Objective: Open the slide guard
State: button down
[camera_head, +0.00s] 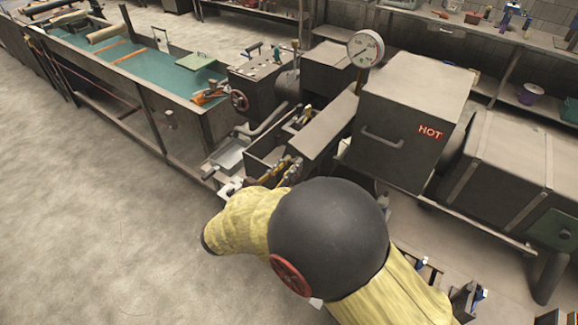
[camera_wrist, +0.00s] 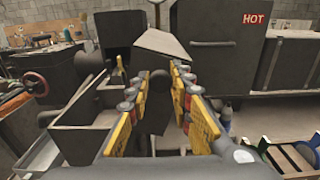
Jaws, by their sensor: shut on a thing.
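A long grey sloping cover (camera_head: 322,133), which looks like the slide guard, stands between the open trough and the HOT box in the head view. My gripper (camera_head: 276,173) is at the near end of the cover and shut on the knob. My arm hides part of the near end in the head view.
The HOT box (camera_head: 408,115) with a handle stands right of the cover, a dial gauge (camera_head: 366,48) behind it. An open grey trough (camera_wrist: 85,135) lies left of my gripper. A red handwheel (camera_wrist: 35,84) is farther left. The floor at left (camera_head: 90,220) is clear.

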jog(key=p, duration=0.1)
jog(key=a+r+n+p, duration=0.1)
jog(key=p, duration=0.1)
jog(key=shift+w+r, duration=0.2)
jog(key=shift+w, duration=0.15)
jog(key=shift+w+a+r+n+p, duration=0.15)
jog(key=shift+w+a+n+p, duration=0.3)
jog(key=shift+n+p, duration=0.4)
jog(key=c, duration=1.6)
grip_release()
jog(key=shift+s, duration=0.1)
jog(key=v, duration=1.2)
